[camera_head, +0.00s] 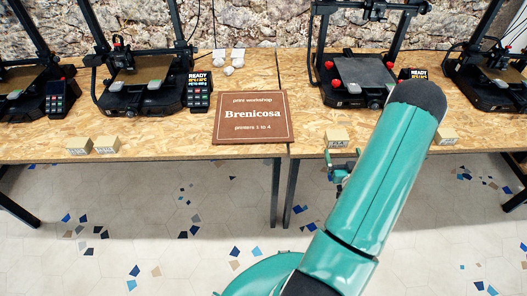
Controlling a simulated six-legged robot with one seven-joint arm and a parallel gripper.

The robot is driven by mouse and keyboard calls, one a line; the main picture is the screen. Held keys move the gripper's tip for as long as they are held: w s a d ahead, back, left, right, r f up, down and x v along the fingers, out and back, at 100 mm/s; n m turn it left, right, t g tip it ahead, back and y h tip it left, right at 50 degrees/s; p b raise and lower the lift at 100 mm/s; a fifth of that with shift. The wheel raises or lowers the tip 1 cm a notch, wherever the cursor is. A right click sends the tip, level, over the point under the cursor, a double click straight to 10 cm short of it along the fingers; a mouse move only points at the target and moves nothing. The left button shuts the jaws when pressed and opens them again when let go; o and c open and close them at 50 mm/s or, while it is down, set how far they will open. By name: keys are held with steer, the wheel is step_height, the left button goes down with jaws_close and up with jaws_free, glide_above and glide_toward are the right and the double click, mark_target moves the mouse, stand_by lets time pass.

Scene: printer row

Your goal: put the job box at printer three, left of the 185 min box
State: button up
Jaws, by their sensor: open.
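Four-printer row on a wooden bench (180,148); the third printer from the left (362,72) stands behind my arm. A small tan box with a label that seems to read PLA (336,136) sits at the bench's front edge before it. Another small box (447,137) sits to its right, beyond my arm. Two more boxes (79,146) (107,145) stand side by side at the front left. Minute figures on the labels are too small to read, so I cannot tell which is the job box or the 185 min box. My gripper (342,166) is open, just below the PLA box in the picture; contact is unclear.
A brown sign reading Brenicosa, printers 1 to 4 (253,118), lies at the bench's middle. Small white pieces (229,70) lie behind it. Black displays marked READY (198,92) stand beside printers. My teal arm hides part of the bench right of the PLA box.

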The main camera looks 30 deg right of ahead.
steer(key=w+a+r+n+g+y, duration=0.1)
steer(key=w+a+r+n+y, duration=0.1)
steer(key=w+r, duration=0.45)
steer(key=w+a+r+n+g+y, duration=0.1)
steer(key=w+a+r+g, duration=0.1)
steer(key=w+a+r, duration=0.35)
steer(key=w+a+r+n+g+y, duration=0.1)
steer(key=w+a+r+g, duration=0.15)
steer(key=a+r, duration=0.55)
steer(key=s+a+r+g+y, duration=0.1)
steer(key=s+a+r, duration=0.1)
steer(key=a+r, duration=0.35)
steer(key=s+a+r+y, duration=0.1)
steer(key=s+a+r, duration=0.15)
steer(key=a, duration=0.55)
steer(key=s+a+r+n+g+y, duration=0.2)
steer(key=s+a+r+g, duration=0.1)
steer(key=s+a, duration=1)
steer(key=shift+s+a+y, duration=0.3)
steer(key=shift+s+y, duration=0.1)
steer(key=shift+s, duration=0.2)
